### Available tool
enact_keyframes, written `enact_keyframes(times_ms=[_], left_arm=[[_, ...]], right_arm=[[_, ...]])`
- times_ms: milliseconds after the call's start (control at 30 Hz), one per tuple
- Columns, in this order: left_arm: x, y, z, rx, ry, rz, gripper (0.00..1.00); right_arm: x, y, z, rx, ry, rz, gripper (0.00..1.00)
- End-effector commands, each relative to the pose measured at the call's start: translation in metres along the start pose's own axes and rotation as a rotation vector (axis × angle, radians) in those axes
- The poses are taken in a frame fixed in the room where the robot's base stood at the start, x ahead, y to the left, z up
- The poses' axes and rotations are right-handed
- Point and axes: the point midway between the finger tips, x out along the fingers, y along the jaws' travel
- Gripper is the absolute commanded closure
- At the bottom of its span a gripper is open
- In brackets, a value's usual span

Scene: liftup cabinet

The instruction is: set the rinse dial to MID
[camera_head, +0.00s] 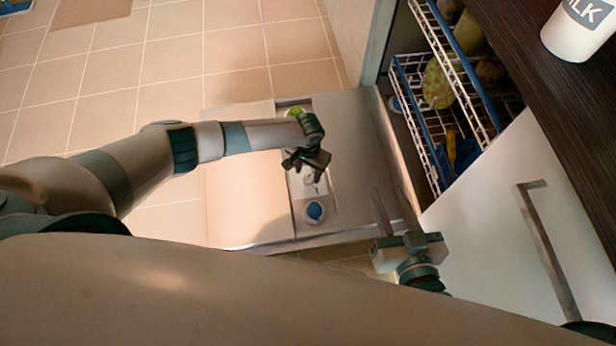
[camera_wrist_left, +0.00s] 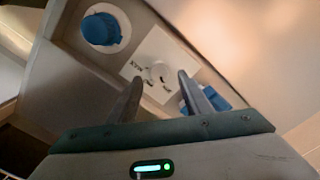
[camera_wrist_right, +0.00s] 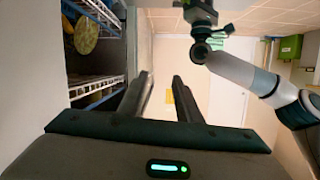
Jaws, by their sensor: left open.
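The rinse dial (camera_wrist_left: 160,72) is a small round white knob on a white plate with dark lettering; "MAX" is readable at one side, the other marks are too small to tell. In the head view the plate (camera_head: 314,189) shows just below my left gripper, partly covered. My left gripper (camera_head: 307,162) is open above the plate. In the left wrist view its two fingertips (camera_wrist_left: 160,80) are apart on either side of the dial; I cannot tell if they touch it. My right gripper (camera_head: 396,208) is open and empty, off to the right of the panel.
The plate lies in a recessed strip of the lowered metal door (camera_head: 362,150), beside a round blue cap (camera_head: 314,211). A fridge with wire shelves (camera_head: 440,70) and a white handled door (camera_head: 490,205) stand at right.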

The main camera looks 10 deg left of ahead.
Motion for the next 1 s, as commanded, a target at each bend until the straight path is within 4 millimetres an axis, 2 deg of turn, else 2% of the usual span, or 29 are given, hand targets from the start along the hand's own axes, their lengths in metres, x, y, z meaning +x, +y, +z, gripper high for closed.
enact_keyframes(times_ms=[100,400,833,867,1000], left_arm=[[0.014,0.0,0.0,0.0,-0.001,0.0,0.55],[0.033,0.0,0.0,0.0,-0.001,0.0,0.55],[0.036,0.0,0.0,0.0,0.001,0.0,0.55],[0.036,0.0,0.0,0.0,0.001,0.0,0.58],[0.036,0.0,0.0,0.0,0.0,0.0,0.91]], right_arm=[[0.001,-0.004,-0.013,-0.007,0.083,-0.008,0.69],[-0.003,-0.013,-0.04,-0.019,0.232,-0.023,0.69],[-0.004,-0.015,-0.046,-0.021,0.264,-0.025,0.69],[-0.004,-0.015,-0.046,-0.021,0.264,-0.025,0.69],[-0.004,-0.015,-0.046,-0.021,0.263,-0.025,0.69]])
